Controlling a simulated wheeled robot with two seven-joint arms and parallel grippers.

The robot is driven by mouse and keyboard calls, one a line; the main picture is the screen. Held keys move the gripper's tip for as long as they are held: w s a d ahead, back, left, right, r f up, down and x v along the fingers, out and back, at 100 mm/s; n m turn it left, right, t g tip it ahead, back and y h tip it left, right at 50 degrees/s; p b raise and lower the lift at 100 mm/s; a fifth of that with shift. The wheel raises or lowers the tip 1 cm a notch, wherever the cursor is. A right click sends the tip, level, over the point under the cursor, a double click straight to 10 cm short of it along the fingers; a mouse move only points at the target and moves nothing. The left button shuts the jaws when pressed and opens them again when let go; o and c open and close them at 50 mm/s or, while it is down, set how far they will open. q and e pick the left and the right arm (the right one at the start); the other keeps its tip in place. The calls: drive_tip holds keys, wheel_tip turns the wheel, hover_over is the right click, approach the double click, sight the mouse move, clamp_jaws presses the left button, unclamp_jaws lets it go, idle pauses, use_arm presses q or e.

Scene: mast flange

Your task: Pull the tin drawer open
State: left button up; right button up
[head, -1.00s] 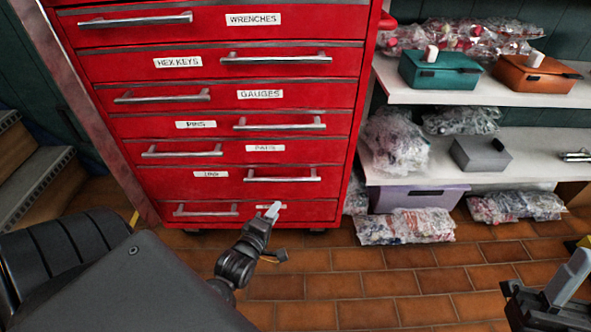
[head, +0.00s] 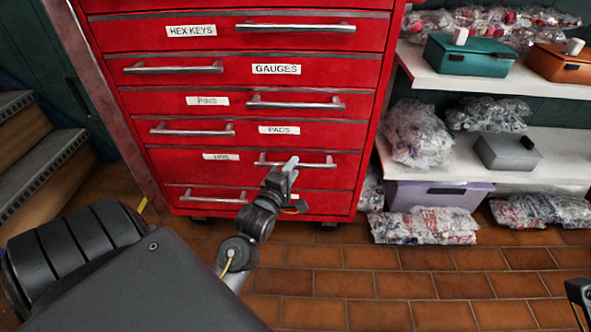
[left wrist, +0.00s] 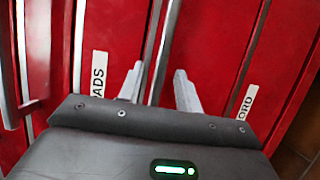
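The tin drawer (head: 235,172) is a red drawer low in the red cabinet, between the PADS drawer and the bottom one; its small label is hard to read. It is shut flush. Its silver bar handle (head: 322,165) is to the right of the label. My left gripper (head: 288,166) is in front of that handle. In the left wrist view the open fingers (left wrist: 158,88) stand on either side of the handle bar (left wrist: 160,62), with gaps. Contact is not visible. My right gripper (head: 580,294) is only partly in view at the right edge, its fingers unclear.
Other drawers with similar bar handles lie close above and below, including the PADS drawer (head: 190,129). A white shelf (head: 560,140) with boxes and bagged goods stands to the right. Wooden steps (head: 40,165) are at the left. The tiled floor (head: 400,290) in front is clear.

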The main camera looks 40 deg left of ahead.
use_arm(q)
drive_tip(key=shift+x, duration=1.15)
clamp_jaws()
